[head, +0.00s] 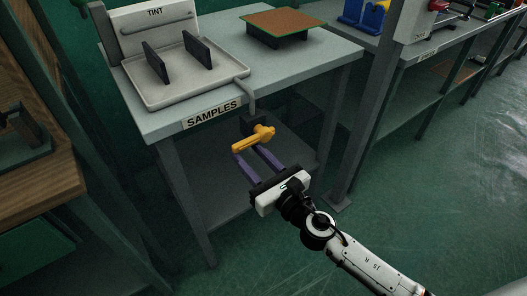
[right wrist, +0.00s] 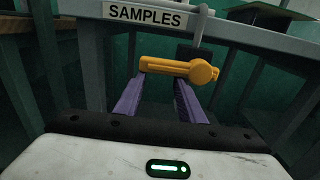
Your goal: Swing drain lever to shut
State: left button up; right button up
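The yellow drain lever (head: 252,139) sits on a dark valve block (head: 255,122) below the front edge of the table, under a grey drain pipe (head: 248,95) from the tray. Its round hub is at the right and its handle points left, slightly down in the head view. In the right wrist view the lever (right wrist: 178,68) lies nearly level across the fingertips. My right gripper (head: 253,152) has its two purple fingers apart and empty, just below the lever; I cannot tell whether they touch it. The gripper also shows in the right wrist view (right wrist: 160,80). My left gripper is not in view.
A white tray (head: 165,95) labelled TINT, with two dark upright plates, stands on the table (head: 285,78) marked SAMPLES. A brown-topped board (head: 283,22) lies behind. Table legs flank the lever's space. A wooden bench (head: 40,185) is at left; green floor (head: 440,165) is clear at right.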

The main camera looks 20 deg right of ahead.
jog(key=v, duration=0.6)
jog(key=shift+r+b, duration=0.2)
jog(key=shift+b, duration=0.15)
jog(key=shift+s, duration=0.1)
jog(key=s+d+f+n+g+h+p, duration=0.1)
jog(key=s+f+n+g, duration=0.3)
jog(key=s+f+n, duration=0.5)
jog(key=s+d+f+n+g+h+p, duration=0.1)
jog(key=s+f+n+g, duration=0.3)
jog(key=n, duration=2.1)
jog(key=s+d+f+h, duration=0.1)
jog(key=s+f, duration=0.5)
jog(key=s, duration=0.1)
jog(key=shift+d+h+p, duration=0.25)
jog(key=shift+h+p, duration=0.05)
